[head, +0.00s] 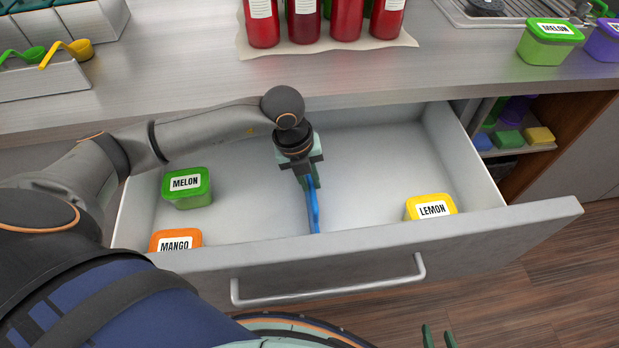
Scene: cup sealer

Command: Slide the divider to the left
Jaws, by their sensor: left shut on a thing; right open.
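A blue divider (313,207) stands upright across the middle of the open drawer (372,150). It runs from my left gripper toward the drawer front, and its far part is hidden under the gripper. My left gripper (308,180) points down into the drawer and is shut on the divider. My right gripper (438,338) shows only as green fingertips at the bottom edge, outside the drawer front. It is open and apart from everything in the drawer.
Left of the divider are a green melon box (187,190) and an orange mango box (175,241). Right of it is a yellow lemon box (432,208) near the front. Drawer floor between the divider and the boxes is clear. Red bottles (346,18) stand on the counter.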

